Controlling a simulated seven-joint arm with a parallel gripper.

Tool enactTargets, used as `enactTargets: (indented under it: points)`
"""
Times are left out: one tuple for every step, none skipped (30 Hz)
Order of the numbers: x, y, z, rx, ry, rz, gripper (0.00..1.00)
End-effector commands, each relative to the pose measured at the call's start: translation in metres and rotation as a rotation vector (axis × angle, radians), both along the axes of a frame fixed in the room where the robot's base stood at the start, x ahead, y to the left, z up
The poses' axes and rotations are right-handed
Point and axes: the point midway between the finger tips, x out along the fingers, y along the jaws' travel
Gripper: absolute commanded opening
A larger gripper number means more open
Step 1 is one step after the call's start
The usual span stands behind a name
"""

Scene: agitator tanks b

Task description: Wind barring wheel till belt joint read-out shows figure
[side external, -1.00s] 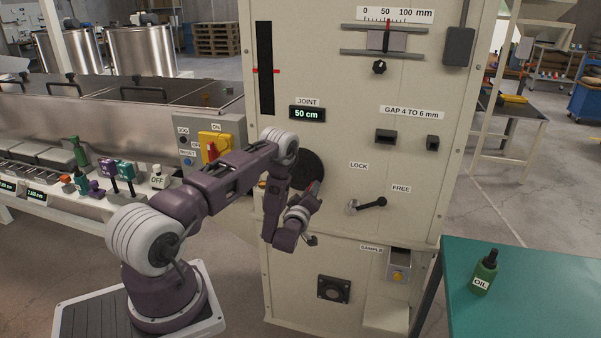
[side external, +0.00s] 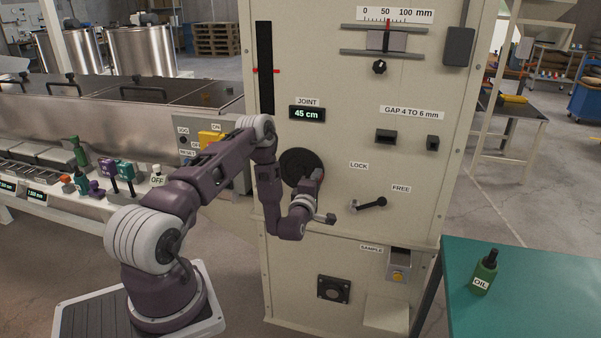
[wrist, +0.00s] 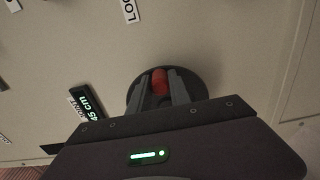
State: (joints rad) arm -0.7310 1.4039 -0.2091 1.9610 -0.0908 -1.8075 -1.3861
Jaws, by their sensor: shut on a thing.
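The barring wheel (side external: 297,164) is a dark round disc on the cream cabinet's front. It also shows in the wrist view (wrist: 192,80), partly hidden behind my fingers. My gripper (wrist: 159,88) is shut on the wheel's red handle (wrist: 159,76), with one finger on each side. In the side view my gripper (side external: 318,177) covers the wheel's lower right. The belt joint read-out (side external: 307,114) shows 45 cm in green; the wrist view shows the same figure on it (wrist: 91,102).
A black lever (side external: 371,204) right of the wheel points toward the FREE label (side external: 401,189). A SAMPLE box (side external: 398,265) sits low on the cabinet. A teal table (side external: 540,290) with a green oil bottle (side external: 485,271) stands at right. A control box (side external: 211,140) stands left.

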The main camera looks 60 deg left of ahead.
Motion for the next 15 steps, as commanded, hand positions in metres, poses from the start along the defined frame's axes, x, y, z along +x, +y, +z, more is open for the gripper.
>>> enactTargets:
  points:
    - [-0.0004, 0.0008, 0.0001, 0.001, 0.001, 0.003, 0.0]
    - [-0.0004, 0.0008, 0.0, 0.001, 0.001, 0.003, 0.0]
    - [-0.0004, 0.0008, 0.0, 0.002, 0.002, 0.002, 0.0]
    - [-0.0004, 0.0008, -0.0001, 0.002, 0.002, 0.002, 0.0]
    - [-0.0004, 0.0008, -0.0001, 0.003, 0.003, 0.002, 0.0]
    - [-0.0004, 0.0008, -0.0001, 0.003, 0.003, 0.002, 0.0]
    - [-0.0004, 0.0008, -0.0001, 0.003, 0.003, 0.002, 0.0]
    - [-0.0004, 0.0008, -0.0002, 0.004, 0.004, 0.002, 0.0]
    - [-0.0004, 0.0007, -0.0002, 0.004, 0.004, 0.002, 0.0]
    - [-0.0004, 0.0008, -0.0002, 0.004, 0.004, 0.002, 0.0]
    - [-0.0004, 0.0007, -0.0002, 0.004, 0.004, 0.002, 0.0]
    - [-0.0004, 0.0006, -0.0002, 0.004, 0.004, 0.002, 0.0]
    - [-0.0004, 0.0006, -0.0002, 0.004, 0.004, 0.002, 0.0]
    - [-0.0005, 0.0009, 0.0001, 0.0, 0.0, 0.002, 0.0]
    - [-0.001, 0.0014, 0.0017, -0.018, -0.018, 0.003, 0.0]
